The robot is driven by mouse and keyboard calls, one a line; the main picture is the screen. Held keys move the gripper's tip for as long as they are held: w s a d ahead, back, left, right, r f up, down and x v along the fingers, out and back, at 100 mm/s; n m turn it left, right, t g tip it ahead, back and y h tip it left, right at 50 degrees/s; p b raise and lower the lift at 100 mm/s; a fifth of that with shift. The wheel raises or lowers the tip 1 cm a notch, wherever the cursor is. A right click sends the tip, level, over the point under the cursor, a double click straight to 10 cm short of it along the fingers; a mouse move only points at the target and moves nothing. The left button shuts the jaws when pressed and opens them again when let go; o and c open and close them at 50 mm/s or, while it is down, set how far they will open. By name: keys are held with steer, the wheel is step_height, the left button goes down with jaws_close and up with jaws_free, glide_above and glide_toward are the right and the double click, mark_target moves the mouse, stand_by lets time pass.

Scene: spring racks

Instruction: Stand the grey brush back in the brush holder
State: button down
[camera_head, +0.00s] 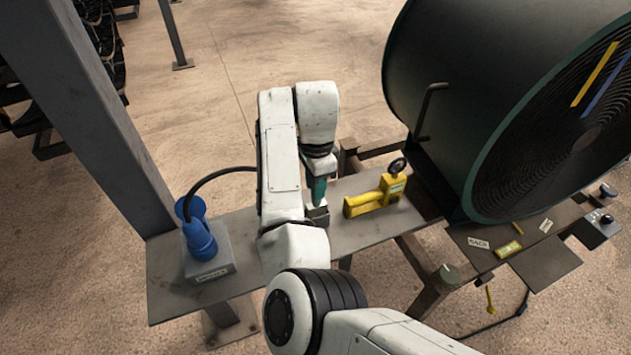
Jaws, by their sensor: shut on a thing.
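My gripper (318,190) points down over the middle of the grey bench, with my white arm above and to the left of it. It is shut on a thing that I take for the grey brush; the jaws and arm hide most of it. A small grey block (318,216) shows directly under the gripper, on or just above the bench top. I cannot tell whether this block is the brush holder or part of the brush, nor whether the two touch.
A yellow tool (372,197) lies close to the right of the gripper. A blue connector (199,238) with a black cable sits on a grey box (213,262) at left. A large dark green drum (450,90) stands behind right. A grey post (85,110) rises at left.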

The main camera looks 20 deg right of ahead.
steer(key=shift+f+b, duration=0.3)
steer(key=shift+f, duration=0.4)
steer(key=c, duration=0.8)
jaws_free()
steer(key=shift+r, duration=0.1)
step_height(320, 180, up, 11)
steer(key=shift+d+f+b, duration=0.1)
steer(key=shift+f+b, duration=0.05)
steer(key=shift+b, duration=0.3)
